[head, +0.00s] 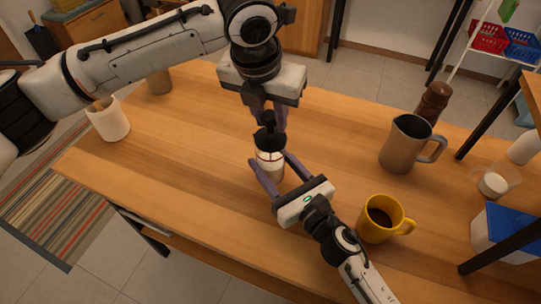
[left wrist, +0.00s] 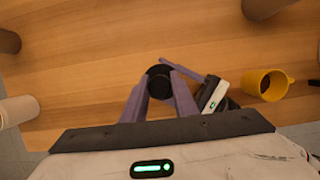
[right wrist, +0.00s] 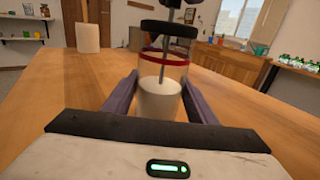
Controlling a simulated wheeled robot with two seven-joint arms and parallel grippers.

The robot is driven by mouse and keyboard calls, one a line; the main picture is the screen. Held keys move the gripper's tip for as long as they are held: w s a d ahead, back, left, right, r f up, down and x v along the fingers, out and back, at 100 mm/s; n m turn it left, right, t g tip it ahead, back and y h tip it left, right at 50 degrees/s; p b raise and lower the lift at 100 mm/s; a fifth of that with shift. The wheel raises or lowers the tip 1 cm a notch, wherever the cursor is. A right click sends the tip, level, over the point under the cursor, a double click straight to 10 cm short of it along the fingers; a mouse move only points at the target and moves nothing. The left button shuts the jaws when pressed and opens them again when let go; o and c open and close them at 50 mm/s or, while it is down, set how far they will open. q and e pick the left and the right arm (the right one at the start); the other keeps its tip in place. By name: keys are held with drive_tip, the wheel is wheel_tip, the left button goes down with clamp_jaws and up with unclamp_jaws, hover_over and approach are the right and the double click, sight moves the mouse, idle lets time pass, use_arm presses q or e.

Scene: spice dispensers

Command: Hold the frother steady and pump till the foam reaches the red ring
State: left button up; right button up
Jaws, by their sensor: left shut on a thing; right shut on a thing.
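The frother (head: 270,159) stands upright on the table, a clear glass with a black lid, a red ring and white contents. In the right wrist view the frother (right wrist: 160,98) shows the white contents' top below the red ring (right wrist: 164,59), with a thin metal rod running down through the lid (right wrist: 168,28). My right gripper (head: 270,174) is shut on the glass body, one finger on each side. My left gripper (head: 268,116) is above, pointing down, shut on the black plunger knob (head: 267,121). In the left wrist view, the fingers partly hide the black top (left wrist: 159,74).
A yellow mug (head: 381,219) with dark liquid stands close to my right arm. A grey metal pitcher (head: 405,145) and a brown grinder (head: 433,101) stand to the right. A white cup (head: 107,121) stands at left. The wooden table between is clear.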

use_arm(q)
drive_tip(key=shift+f, duration=0.5)
drive_tip(key=shift+r, duration=3.25)
drive_tip(key=shift+f, duration=0.1)
drive_tip(key=shift+f, duration=3.15)
drive_tip(key=shift+r, duration=3.25)
drive_tip(key=shift+f, duration=0.1)
